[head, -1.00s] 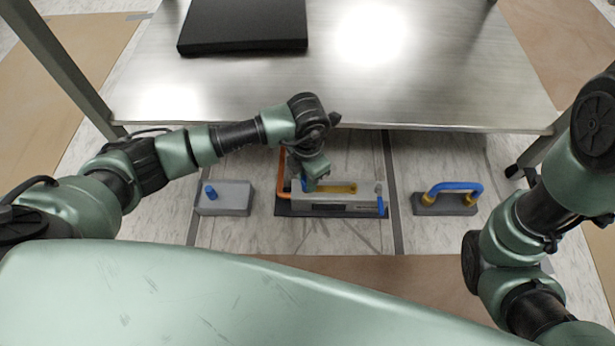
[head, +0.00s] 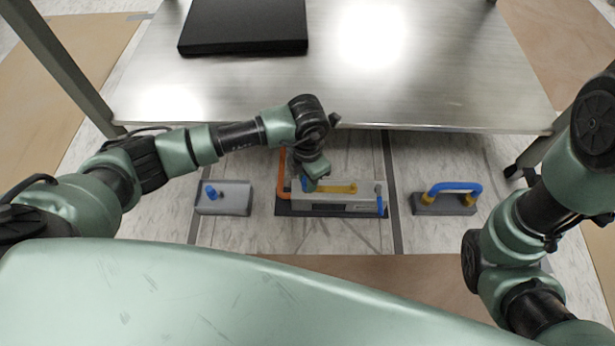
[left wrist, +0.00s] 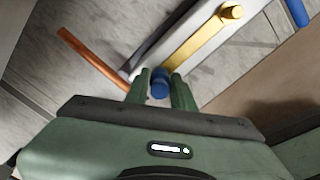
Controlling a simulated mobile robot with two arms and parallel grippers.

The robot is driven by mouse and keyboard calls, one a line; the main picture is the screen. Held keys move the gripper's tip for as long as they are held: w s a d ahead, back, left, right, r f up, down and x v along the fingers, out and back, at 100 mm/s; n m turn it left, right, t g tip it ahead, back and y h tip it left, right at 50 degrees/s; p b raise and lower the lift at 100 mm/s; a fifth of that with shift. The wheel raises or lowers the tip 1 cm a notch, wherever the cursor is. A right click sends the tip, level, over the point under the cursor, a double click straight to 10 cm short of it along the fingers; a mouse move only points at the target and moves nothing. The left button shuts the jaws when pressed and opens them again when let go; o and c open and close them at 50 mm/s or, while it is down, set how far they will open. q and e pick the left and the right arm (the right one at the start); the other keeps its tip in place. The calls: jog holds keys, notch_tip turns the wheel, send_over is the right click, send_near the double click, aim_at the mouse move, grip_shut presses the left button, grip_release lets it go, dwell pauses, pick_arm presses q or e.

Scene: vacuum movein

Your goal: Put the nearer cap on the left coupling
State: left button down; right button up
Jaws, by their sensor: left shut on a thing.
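A blue cap (left wrist: 160,84) is between the fingers of my left gripper (left wrist: 162,92), which is shut on it. In the head view the left gripper (head: 308,186) is at the left end of a yellow bar (head: 338,189) on a grey unit (head: 345,208). The held cap is at or just by that end; I cannot tell whether it is seated, and the coupling under it is hidden. Another blue cap (head: 210,191) stands on a small grey block (head: 236,200) to the left. My right gripper is out of view.
An orange pipe (head: 282,177) runs up the unit's left side, and a blue pipe (head: 380,206) is at its right end. A blue hose with yellow ends (head: 455,187) lies to the right. A metal table (head: 420,95) holding a black slab (head: 245,25) overhangs behind.

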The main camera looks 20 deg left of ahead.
pick_arm(q)
jog(key=shift+f, duration=0.15)
jog(key=c, duration=0.6)
grip_release()
jog(key=shift+c, duration=0.2)
